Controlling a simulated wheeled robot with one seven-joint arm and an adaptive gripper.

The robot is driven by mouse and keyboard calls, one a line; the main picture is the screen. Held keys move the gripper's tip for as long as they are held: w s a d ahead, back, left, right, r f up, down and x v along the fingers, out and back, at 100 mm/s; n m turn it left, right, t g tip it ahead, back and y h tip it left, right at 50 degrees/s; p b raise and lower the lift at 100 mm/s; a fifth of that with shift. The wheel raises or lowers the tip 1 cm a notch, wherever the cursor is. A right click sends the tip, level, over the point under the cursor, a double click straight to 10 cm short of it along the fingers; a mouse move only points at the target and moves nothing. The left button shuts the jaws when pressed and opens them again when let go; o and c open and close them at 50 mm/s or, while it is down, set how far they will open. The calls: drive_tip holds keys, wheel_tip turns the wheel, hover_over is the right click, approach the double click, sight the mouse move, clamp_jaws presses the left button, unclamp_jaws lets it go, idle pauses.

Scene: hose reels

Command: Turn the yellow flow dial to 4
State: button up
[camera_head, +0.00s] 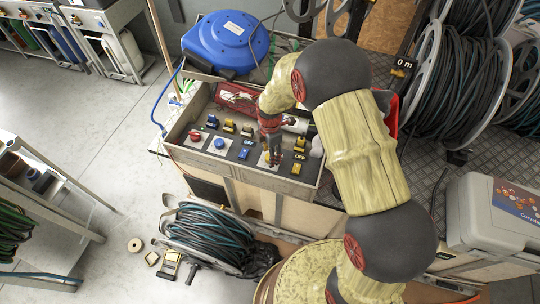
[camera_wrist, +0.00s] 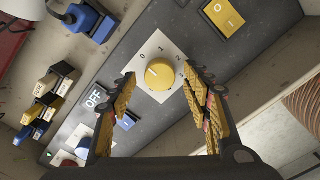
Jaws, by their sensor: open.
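The yellow flow dial (camera_wrist: 160,74) is a round knob on a white plate (camera_wrist: 148,86) in the wrist view. The numbers 0, 1 and 2 can be read around its upper side; others are covered or unclear. I cannot tell surely which number its mark faces. My gripper (camera_wrist: 160,77) is open, with a yellow-padded finger on each side of the dial and gaps between fingers and knob. In the head view my gripper (camera_head: 271,155) points down at the white plate (camera_head: 263,162) on the panel and hides most of the dial.
The panel also carries a red knob (camera_head: 196,134), a blue knob (camera_head: 219,143), and a yellow rocker switch (camera_wrist: 232,19) near the dial. Blue and yellow plugs stand behind them. The tray's raised rim (camera_head: 230,172) borders the panel. A blue hose reel (camera_head: 227,40) stands behind.

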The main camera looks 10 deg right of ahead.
drive_tip(key=shift+f, duration=0.35)
drive_tip(key=shift+c, duration=0.3)
drive_tip(key=c, duration=1.1)
